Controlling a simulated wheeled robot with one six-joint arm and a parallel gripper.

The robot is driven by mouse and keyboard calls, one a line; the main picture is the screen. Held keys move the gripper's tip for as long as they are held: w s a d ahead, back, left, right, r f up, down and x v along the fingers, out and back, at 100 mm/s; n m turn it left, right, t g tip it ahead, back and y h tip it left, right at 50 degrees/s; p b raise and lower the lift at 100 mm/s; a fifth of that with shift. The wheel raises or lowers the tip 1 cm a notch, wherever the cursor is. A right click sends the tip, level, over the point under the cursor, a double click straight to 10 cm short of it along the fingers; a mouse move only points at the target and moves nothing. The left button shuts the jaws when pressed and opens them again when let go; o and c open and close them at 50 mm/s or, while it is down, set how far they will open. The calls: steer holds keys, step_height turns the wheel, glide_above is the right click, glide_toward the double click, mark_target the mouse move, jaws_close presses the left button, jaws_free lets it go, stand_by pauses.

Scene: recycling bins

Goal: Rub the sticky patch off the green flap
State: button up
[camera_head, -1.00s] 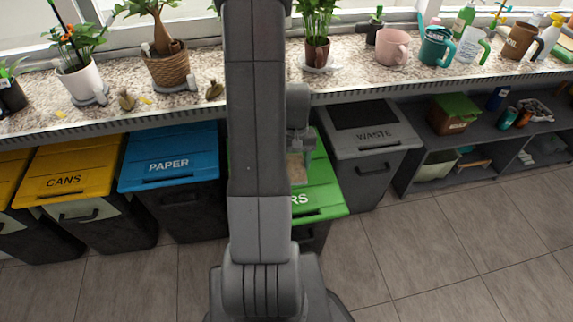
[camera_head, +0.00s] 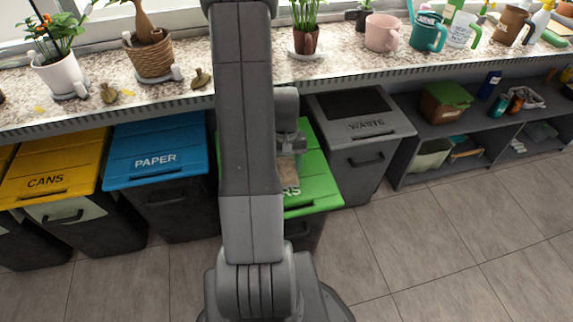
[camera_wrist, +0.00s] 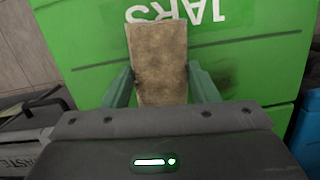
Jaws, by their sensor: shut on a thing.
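The green flap (camera_head: 322,190) tops the bin lettered JARS, partly hidden behind my arm. In the wrist view the flap (camera_wrist: 85,60) fills most of the picture, with its white label upside down. A dark smudge (camera_wrist: 224,82), seemingly the sticky patch, lies on the flap just right of my right finger. My gripper (camera_wrist: 162,88) is shut on a flat brown sponge-like pad (camera_wrist: 160,60), which also shows beside my arm in the head view (camera_head: 289,174). The pad is over the flap and overlaps the label's edge; I cannot tell if it touches.
A grey WASTE bin (camera_head: 362,130) stands right of the green one, and a blue PAPER bin (camera_head: 155,160) left. A stone counter (camera_head: 250,70) with plants and mugs overhangs behind. A low shelf (camera_head: 480,140) is at the right. The floor in front is clear.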

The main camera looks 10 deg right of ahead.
steer(key=shift+f+b, duration=0.45)
steer(key=shift+f, duration=0.15)
stand_by(0.6)
steer(key=shift+w, duration=0.1)
